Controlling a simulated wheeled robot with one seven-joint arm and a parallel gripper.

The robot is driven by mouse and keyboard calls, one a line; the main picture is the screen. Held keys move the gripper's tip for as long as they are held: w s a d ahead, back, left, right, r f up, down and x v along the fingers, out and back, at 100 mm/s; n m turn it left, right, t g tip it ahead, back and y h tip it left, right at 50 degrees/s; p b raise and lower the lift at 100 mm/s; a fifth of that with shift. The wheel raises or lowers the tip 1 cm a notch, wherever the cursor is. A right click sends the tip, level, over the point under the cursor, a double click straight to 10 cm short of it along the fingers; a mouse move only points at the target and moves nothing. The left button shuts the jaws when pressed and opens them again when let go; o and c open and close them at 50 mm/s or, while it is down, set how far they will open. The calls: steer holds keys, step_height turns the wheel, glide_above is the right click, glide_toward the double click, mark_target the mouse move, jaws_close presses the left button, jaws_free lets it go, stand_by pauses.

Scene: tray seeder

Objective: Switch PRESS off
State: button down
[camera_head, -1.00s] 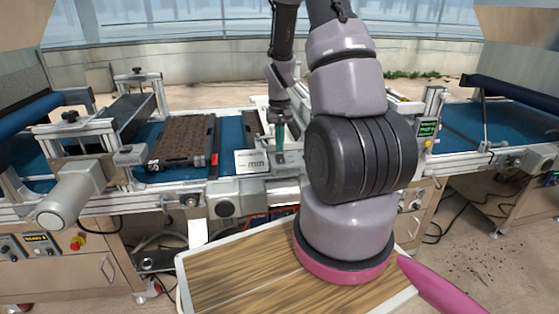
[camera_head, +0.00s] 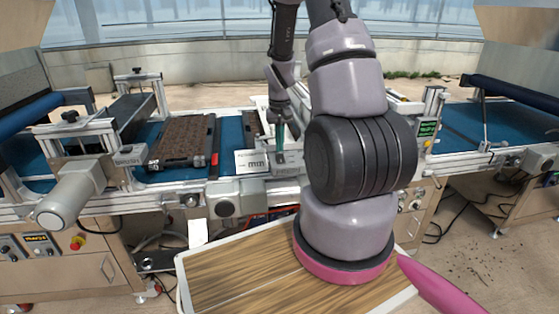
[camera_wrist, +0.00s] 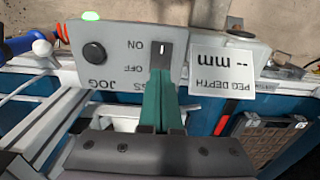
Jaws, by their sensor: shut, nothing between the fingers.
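The PRESS switch (camera_wrist: 162,49) is a small dark slot with a pale mark on a grey panel (camera_wrist: 120,35), upside down in the wrist view. ON and OFF are printed beside it, with partly hidden lettering ending in "SS" below. The pale mark is level with ON. My gripper (camera_wrist: 160,73) is shut and empty, its green fingers just on the OFF side of the switch. I cannot tell whether the tips touch it. In the head view my gripper (camera_head: 280,156) is at the conveyor's front rail, and the switch cannot be made out.
A round black JOG button (camera_wrist: 94,53) and a lit green lamp (camera_wrist: 90,16) are on the same panel. A white PEG DEPTH sign (camera_wrist: 222,77) stands close beside the fingers. A soil-filled tray (camera_head: 183,140) lies on the blue belt.

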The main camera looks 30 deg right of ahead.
steer(key=shift+f, duration=1)
stand_by(0.6)
steer(key=shift+r, duration=3.55)
step_height(320, 180, up, 19)
steer(key=t, duration=0.4)
glide_above(279, 156)
steer(key=s+a, duration=0.6)
steer(key=a, duration=0.1)
steer(key=s+a+r+t+y, duration=0.1)
steer(key=s+a+r, duration=0.2)
steer(key=s+r, duration=0.2)
steer(key=s+a+r+m+t+y, duration=0.1)
steer(key=s+a+r+t, duration=0.1)
steer(key=s+r, duration=0.3)
steer(key=s+a, duration=0.1)
steer(key=s, duration=0.2)
steer(key=shift+s+r, duration=0.3)
